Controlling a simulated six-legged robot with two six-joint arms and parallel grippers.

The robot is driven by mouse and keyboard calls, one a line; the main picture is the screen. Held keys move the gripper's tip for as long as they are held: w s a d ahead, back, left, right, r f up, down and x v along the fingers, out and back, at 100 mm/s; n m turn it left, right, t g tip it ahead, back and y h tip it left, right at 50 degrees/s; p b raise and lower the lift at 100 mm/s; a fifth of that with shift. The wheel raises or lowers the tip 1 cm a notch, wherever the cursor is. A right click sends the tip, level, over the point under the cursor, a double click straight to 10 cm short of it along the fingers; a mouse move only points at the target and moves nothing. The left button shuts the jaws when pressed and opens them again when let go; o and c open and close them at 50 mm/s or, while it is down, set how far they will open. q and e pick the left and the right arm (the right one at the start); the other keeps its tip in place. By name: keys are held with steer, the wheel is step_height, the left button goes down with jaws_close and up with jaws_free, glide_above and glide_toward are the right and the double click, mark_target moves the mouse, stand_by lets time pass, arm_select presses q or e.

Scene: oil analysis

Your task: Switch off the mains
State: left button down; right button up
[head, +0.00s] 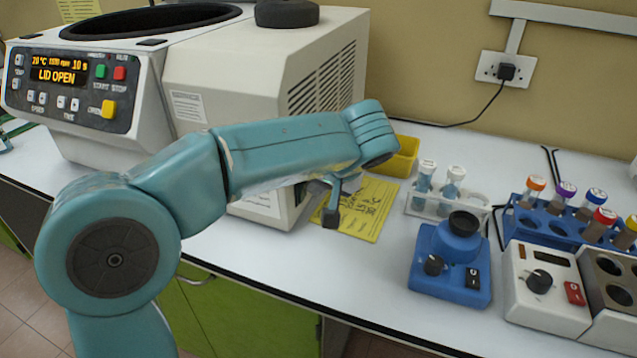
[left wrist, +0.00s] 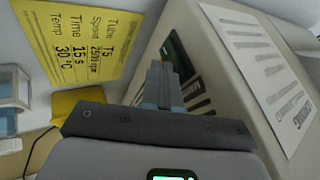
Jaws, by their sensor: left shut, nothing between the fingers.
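The centrifuge (head: 250,75) stands at the back left of the bench, with its panel lit and reading "LID OPEN". In the left wrist view its side panel (left wrist: 222,70) has vent slots, a white label and a dark recessed part with a green tint (left wrist: 179,52), which looks like a switch. I cannot tell its position. My left gripper (head: 331,213) is low beside the right side of the centrifuge. In the left wrist view its fingers (left wrist: 164,82) are together and empty, pointing toward the dark part and partly covering it. I cannot tell whether they touch it. My right gripper is not in view.
A yellow note (head: 365,208) lies on the bench beside the centrifuge, with a yellow box (head: 404,156) behind. A tube rack (head: 447,205), a blue mixer (head: 450,265) and a blue rack of capped tubes (head: 560,222) stand to the right. A wall socket (head: 490,68) holds a black plug.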

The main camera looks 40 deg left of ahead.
arm_select(q)
steer(key=shift+s+a+r+h, duration=0.1)
steer(key=shift+a+h, duration=0.2)
steer(key=shift+a, duration=0.1)
steer(key=shift+r, duration=0.1)
steer(key=shift+r+p, duration=0.7)
